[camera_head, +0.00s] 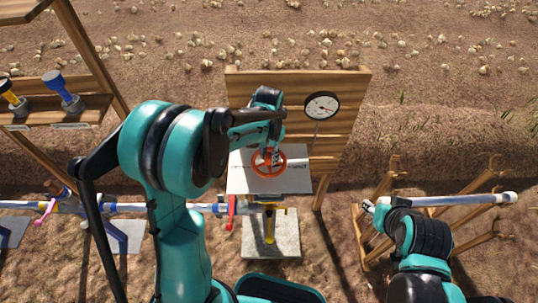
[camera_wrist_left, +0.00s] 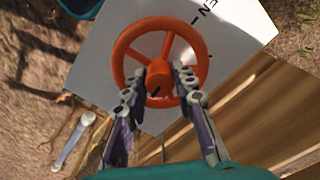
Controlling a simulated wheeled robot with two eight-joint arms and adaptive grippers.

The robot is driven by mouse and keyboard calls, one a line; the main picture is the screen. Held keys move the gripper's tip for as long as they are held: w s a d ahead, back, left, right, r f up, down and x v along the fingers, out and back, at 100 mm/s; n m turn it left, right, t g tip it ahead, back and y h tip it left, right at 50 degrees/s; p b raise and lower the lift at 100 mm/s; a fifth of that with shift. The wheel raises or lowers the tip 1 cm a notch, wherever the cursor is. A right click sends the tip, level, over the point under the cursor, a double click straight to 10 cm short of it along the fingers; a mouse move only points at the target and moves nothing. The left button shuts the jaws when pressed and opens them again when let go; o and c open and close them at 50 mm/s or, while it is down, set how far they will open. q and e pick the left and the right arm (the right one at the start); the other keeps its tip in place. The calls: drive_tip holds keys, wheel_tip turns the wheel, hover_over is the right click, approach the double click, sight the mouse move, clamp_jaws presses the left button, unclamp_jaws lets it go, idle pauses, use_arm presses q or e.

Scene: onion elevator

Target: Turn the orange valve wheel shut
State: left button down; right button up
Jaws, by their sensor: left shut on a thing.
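The orange valve wheel (camera_head: 269,163) sits on a pale panel (camera_head: 239,180) in front of a wooden board. In the left wrist view the wheel (camera_wrist_left: 160,60) fills the upper middle, with its spokes and hub showing. My left gripper (camera_head: 272,155) is at the wheel; in the wrist view its two fingers (camera_wrist_left: 160,80) straddle the hub area, shut on the wheel. The fingers cover part of the hub and lower rim. My right arm (camera_head: 425,240) shows at the lower right; its gripper is not in view.
A round gauge (camera_head: 321,105) is on the wooden board (camera_head: 345,130). A pipe (camera_head: 130,208) with a red lever (camera_head: 231,212) runs left below the panel. A wooden rack (camera_head: 490,165) holding a white pipe (camera_head: 480,199) stands right. A shelf (camera_head: 60,112) is at left.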

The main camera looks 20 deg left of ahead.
sight(269, 155)
use_arm(q)
drive_tip(key=shift+m, duration=0.6)
drive_tip(key=c, duration=1.2)
unclamp_jaws()
drive_tip(key=shift+r, duration=0.1)
wheel_tip(269, 155, up, 12)
drive_tip(key=shift+f, duration=0.1)
drive_tip(key=shift+s, duration=0.1)
